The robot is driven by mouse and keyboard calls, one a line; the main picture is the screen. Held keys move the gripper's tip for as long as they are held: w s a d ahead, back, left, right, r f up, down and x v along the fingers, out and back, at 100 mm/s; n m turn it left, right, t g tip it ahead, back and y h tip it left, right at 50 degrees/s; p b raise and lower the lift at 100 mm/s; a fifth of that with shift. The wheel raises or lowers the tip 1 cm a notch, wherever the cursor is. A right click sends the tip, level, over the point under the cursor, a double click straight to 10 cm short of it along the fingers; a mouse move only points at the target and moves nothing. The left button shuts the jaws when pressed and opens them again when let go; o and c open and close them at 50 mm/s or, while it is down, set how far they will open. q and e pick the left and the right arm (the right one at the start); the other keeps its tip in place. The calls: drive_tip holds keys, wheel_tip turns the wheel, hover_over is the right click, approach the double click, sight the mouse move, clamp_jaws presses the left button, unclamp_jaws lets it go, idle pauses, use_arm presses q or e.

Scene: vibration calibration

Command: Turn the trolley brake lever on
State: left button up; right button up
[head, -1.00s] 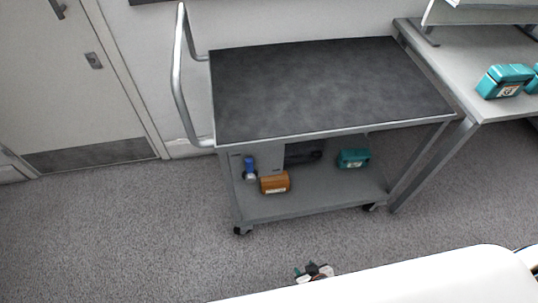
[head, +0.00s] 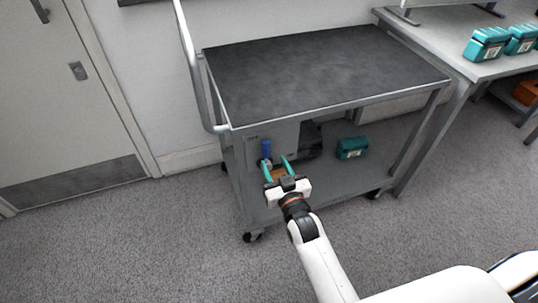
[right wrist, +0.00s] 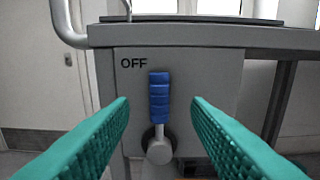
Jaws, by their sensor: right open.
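The brake lever (right wrist: 159,98) has a blue ribbed grip on a grey stem and round pivot. In the right wrist view it stands upright on a grey panel (right wrist: 207,75), beside the word OFF. In the head view the lever (head: 266,149) shows small under the top of the trolley (head: 320,75). My right gripper (head: 277,165) is open at the trolley's near side. Its two green fingers (right wrist: 160,115) are on either side of the lever in the right wrist view, apart from it. My left gripper is not in view.
An orange-brown box (head: 280,174) on the lower shelf (head: 335,182) is mostly hidden behind my right gripper. A teal case (head: 352,148) stands farther right on that shelf. A bench (head: 440,58) with teal cases adjoins the trolley. Floor in front is clear.

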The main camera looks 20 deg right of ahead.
sight(267, 150)
drive_tip(key=w, duration=0.5)
drive_tip(key=shift+w+a+b, duration=0.15)
drive_tip(key=shift+b, duration=0.15)
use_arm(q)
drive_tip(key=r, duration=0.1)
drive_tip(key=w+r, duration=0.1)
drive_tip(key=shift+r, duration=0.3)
use_arm(e)
clamp_jaws()
